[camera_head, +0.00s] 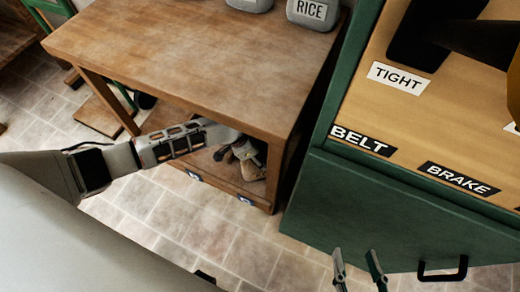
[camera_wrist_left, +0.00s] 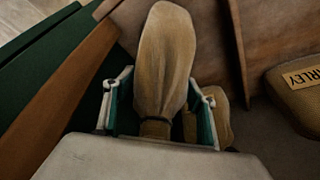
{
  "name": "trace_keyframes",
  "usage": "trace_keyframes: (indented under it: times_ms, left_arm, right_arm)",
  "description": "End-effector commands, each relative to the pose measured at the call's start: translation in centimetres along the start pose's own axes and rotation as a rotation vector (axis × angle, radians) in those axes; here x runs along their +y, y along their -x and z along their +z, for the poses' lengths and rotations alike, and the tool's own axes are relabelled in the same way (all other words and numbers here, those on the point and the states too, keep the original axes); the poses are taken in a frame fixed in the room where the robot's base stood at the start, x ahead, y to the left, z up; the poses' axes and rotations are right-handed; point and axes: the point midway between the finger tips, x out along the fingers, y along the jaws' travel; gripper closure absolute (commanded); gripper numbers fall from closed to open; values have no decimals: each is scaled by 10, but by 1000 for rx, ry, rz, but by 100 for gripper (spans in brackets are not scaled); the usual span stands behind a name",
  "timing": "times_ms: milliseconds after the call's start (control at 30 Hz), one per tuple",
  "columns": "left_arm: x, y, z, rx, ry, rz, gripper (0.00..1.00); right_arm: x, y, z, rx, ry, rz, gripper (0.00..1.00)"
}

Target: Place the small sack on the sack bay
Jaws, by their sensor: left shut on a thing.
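A small tan sack (camera_wrist_left: 165,65) with a dark tie stands between the fingers of my left gripper (camera_wrist_left: 157,115), which is shut on it around the tied part. In the head view the left gripper (camera_head: 236,148) reaches under the wooden table's top, and tan sack cloth (camera_head: 250,168) shows there, partly hidden. My right gripper (camera_head: 356,258) is open and empty at the bottom, in front of the green cabinet. No label naming the sack bay is readable; the table's lower shelf (camera_head: 225,184) carries small blue-and-white tags on its front edge.
The wooden table (camera_head: 190,60) has a largely bare top with grey containers, one marked RICE (camera_head: 312,12), at the back. A sack marked "RLEY" (camera_wrist_left: 300,90) lies right in the wrist view. The green cabinet (camera_head: 385,215) stands close on the right, with a black handle (camera_head: 442,270).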

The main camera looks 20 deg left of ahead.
Motion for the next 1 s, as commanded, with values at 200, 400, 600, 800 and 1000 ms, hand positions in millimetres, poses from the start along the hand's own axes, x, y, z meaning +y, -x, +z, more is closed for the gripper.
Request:
trace_keyframes:
  times_ms: [200,400,600,800,1000]
  left_arm:
    - [-4,4,-6,9,-3,-7,100]
    - [-3,1,-2,3,-3,-5,27]
    - [-2,1,-1,2,-3,-4,27]
    - [-3,6,-3,3,-3,-6,27]
    - [-8,43,-10,12,-7,-16,27]
  right_arm:
    - [2,-3,-8,18,5,3,60]
    - [2,-2,-3,6,2,4,60]
    - [2,-2,-1,3,1,4,60]
    - [2,-1,-6,9,6,6,60]
    - [10,2,-9,0,54,22,60]
